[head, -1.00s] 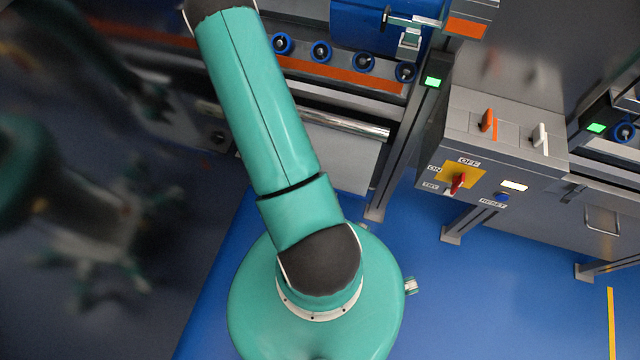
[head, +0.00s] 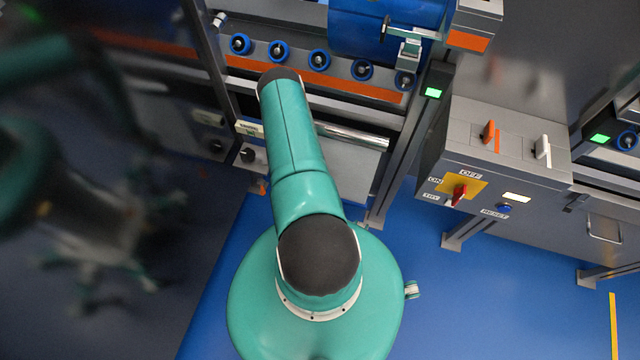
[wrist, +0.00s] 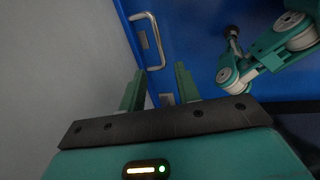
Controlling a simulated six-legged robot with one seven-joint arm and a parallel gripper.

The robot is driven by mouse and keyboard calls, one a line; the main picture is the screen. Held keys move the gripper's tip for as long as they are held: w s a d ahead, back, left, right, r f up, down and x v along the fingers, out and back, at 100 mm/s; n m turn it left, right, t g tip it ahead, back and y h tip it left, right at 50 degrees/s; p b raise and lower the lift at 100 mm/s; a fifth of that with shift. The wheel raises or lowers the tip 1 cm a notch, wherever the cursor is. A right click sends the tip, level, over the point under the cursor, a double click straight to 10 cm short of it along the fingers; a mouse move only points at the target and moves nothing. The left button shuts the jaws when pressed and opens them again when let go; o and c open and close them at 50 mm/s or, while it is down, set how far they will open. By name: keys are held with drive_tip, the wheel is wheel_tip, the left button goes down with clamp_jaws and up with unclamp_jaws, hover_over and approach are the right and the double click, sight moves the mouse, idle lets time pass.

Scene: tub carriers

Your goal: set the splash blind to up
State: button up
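A grey panel (head: 345,170) hangs below a shiny metal bar (head: 350,135) under the roller line in the head view; it looks like the splash blind, but I cannot be sure. In the wrist view a large plain grey surface (wrist: 50,70) fills the left, and a D-shaped metal handle (wrist: 155,40) stands at its edge against the blue floor. My gripper (wrist: 160,85) shows two green fingers, apart and empty, below the handle in the picture and not touching it. My gripper is hidden in the head view behind my arm.
A control box (head: 500,160) with a red rotary switch (head: 459,194) and orange and white levers stands at right. A blue tub (head: 385,30) sits above the blue rollers (head: 319,59). Blue floor (head: 420,260) is open in front. Blurred green machinery (head: 90,210) is at left.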

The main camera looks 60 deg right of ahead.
drive_tip(key=f, duration=0.3)
drive_tip(key=d+f, duration=0.1)
drive_tip(key=f, duration=0.5)
drive_tip(key=shift+w+d, duration=0.2)
drive_tip(key=shift+d, duration=0.15)
drive_tip(key=shift+r, duration=0.1)
clamp_jaws()
